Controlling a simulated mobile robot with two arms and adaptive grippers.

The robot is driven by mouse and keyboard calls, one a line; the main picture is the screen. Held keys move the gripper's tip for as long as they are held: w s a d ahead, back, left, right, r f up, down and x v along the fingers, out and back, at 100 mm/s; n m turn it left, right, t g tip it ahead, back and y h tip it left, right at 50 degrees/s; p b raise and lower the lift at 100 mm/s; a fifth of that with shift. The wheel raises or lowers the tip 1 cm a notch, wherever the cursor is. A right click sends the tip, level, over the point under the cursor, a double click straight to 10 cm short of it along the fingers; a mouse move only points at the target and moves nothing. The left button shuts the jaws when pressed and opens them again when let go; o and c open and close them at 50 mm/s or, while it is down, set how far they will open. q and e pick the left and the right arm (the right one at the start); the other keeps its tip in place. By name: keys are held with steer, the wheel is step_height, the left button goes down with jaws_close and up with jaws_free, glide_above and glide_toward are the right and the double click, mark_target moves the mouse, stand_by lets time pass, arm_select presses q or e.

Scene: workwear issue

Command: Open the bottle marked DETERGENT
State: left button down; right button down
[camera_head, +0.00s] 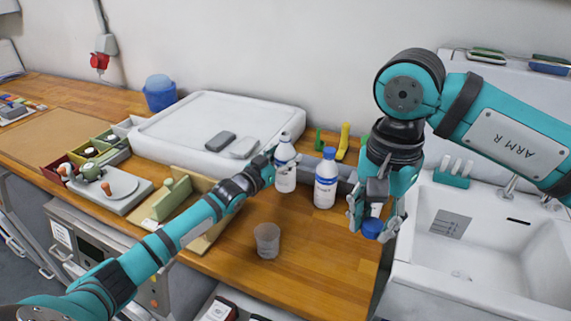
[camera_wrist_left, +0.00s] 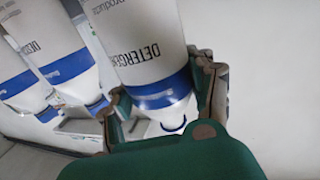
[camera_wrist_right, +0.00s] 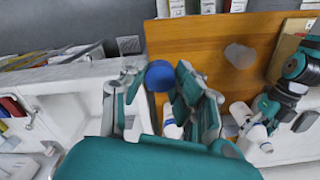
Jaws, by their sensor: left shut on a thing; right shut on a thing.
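The white bottle marked DETERGENT (camera_wrist_left: 150,45) has a blue band and stands upright on the wooden counter; the head view shows it (camera_head: 285,180) too. My left gripper (camera_head: 268,165) is shut on it near its shoulder. No blue cap shows on its top. My right gripper (camera_head: 374,217) is shut on a blue cap (camera_head: 371,229), to the right of the bottles and apart from the detergent bottle. The cap also shows between the fingers in the right wrist view (camera_wrist_right: 159,76).
Another white bottle with a blue cap (camera_head: 326,180) stands right of the detergent bottle. A grey translucent cup (camera_head: 267,241) stands in front. A sink (camera_head: 485,235) is at the right. A large white tray (camera_head: 180,125) lies behind my left arm.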

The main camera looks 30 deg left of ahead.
mark_target(285, 182)
arm_select(q)
steer(key=shift+f, duration=1.35)
steer(key=shift+f, duration=0.15)
steer(key=c, duration=0.6)
jaws_free()
steer(key=shift+o, duration=0.9)
